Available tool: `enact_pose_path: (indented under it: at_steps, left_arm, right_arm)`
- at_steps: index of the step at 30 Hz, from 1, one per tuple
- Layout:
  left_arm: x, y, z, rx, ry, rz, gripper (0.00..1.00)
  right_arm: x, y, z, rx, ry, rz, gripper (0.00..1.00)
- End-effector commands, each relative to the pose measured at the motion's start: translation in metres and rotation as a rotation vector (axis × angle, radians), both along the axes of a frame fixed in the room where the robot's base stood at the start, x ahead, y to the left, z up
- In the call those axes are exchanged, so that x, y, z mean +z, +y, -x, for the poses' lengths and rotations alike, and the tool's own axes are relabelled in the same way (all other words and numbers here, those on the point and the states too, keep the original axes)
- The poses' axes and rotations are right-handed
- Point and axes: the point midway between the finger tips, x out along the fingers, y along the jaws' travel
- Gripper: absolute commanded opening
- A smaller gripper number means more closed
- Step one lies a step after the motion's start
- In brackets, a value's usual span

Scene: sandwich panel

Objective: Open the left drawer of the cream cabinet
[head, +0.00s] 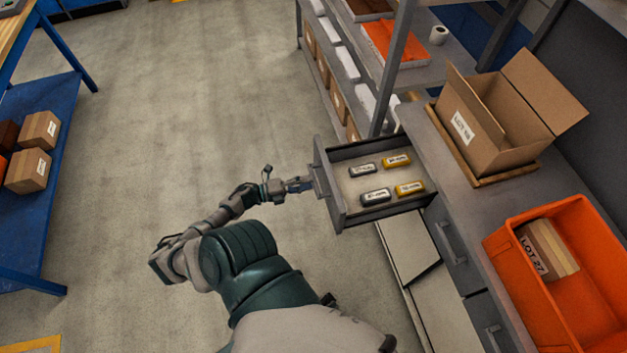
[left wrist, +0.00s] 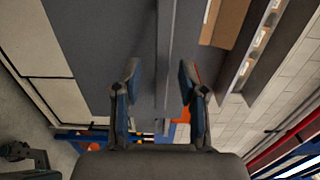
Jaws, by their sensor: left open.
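The left drawer (head: 350,155) of the cabinet (head: 410,250) stands pulled out toward the aisle in the head view, with several small grey and yellow labelled blocks inside. Its grey handle (head: 321,181) is on the front face. My left gripper (head: 300,185) is at the handle, outside the drawer front. In the left wrist view, the left gripper (left wrist: 158,80) has its two fingers apart, with a grey bar (left wrist: 165,50), seemingly the handle, between them. I cannot tell whether a finger touches it. My right gripper is not in view.
On the grey cabinet top are an open cardboard box (head: 490,125) and an orange crate (head: 555,265). Two closed drawers are to the right. A shelf rack (head: 395,60) stands beyond the drawer. A blue bench (head: 55,150) is at left; floor between is clear.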

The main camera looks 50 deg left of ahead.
Motion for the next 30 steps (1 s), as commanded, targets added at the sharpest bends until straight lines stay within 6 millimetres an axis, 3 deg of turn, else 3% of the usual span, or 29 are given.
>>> enact_pose_path:
  at_steps: [6,12,30]
  left_arm:
    - [-0.003,0.022,0.046,0.004,0.004,0.002,0.42]
    - [-0.003,0.034,0.071,0.003,0.001,0.003,0.42]
    - [-0.002,0.035,0.077,0.003,0.0,0.001,0.42]
  right_arm:
    - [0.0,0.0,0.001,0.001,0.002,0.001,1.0]
    - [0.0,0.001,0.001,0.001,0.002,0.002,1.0]
    - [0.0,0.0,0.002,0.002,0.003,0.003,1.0]
